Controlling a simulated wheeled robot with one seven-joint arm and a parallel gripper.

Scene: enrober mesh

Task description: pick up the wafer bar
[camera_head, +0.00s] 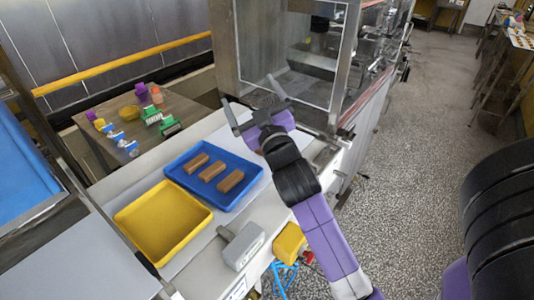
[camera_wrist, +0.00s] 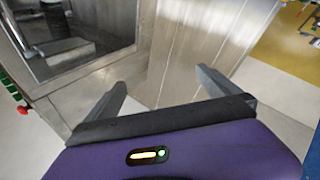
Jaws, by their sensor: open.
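Three brown wafer bars lie apart from one another in a blue tray (camera_head: 237,204) on the white counter: a left bar (camera_head: 196,163), a middle bar (camera_head: 212,171) and a right bar (camera_head: 230,181). My gripper (camera_head: 252,99) is above and beyond the tray, in front of the steel machine. Its two fingers are spread apart with nothing between them; they also show in the wrist view (camera_wrist: 160,88). No wafer bar shows in the wrist view.
An empty-looking yellow tray (camera_head: 163,222) sits left of the blue tray. A grey block-like tool (camera_head: 242,246) lies in front. The steel machine (camera_head: 290,50) stands behind my gripper. A side table (camera_head: 180,108) holds several small coloured items.

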